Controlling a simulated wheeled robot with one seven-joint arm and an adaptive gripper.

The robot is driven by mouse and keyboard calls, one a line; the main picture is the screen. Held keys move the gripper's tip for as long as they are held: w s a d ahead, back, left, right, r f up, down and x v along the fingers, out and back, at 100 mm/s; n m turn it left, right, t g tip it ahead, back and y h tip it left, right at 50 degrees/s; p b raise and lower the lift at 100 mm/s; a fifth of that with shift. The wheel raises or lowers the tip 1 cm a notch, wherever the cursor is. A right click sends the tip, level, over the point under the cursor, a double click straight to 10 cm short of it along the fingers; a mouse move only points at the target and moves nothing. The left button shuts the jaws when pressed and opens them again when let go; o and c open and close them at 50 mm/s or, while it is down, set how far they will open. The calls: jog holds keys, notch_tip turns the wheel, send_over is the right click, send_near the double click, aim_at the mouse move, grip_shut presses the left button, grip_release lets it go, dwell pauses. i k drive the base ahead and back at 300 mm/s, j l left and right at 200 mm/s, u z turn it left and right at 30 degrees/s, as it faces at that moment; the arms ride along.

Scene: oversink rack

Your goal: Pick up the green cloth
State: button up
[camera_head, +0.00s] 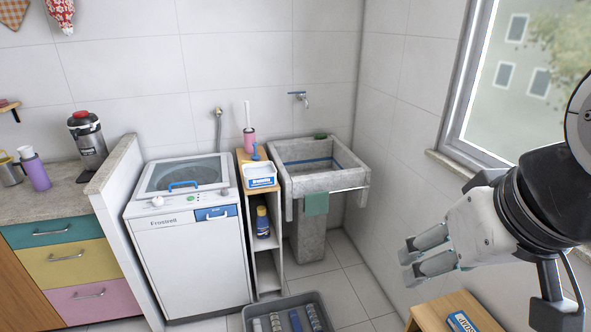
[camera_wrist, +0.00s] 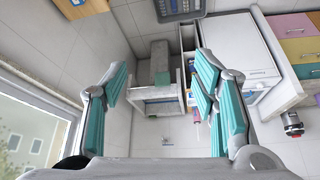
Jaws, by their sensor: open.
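The green cloth (camera_head: 316,203) hangs over a thin bar on the front of the grey stone sink (camera_head: 350,180), toward its left end. In the wrist view the cloth (camera_wrist: 162,78) shows small and far off, between my fingers. My gripper (camera_head: 408,262) is open and empty, at the right of the head view, well apart from the cloth. Its teal-padded fingers stand wide apart in the wrist view.
A narrow wooden shelf (camera_head: 246,197) with bottles stands left of the sink, beside a white washing machine (camera_head: 189,260). A grey crate (camera_head: 252,314) with several items is on the floor in front. A wooden stool (camera_head: 440,311) stands below my gripper. A window (camera_head: 480,100) is at right.

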aim_at(314, 204)
jog(key=i+j+u, duration=0.15)
jog(key=i, duration=0.5)
jog(key=i+j+u, duration=0.2)
jog(key=i, duration=0.5)
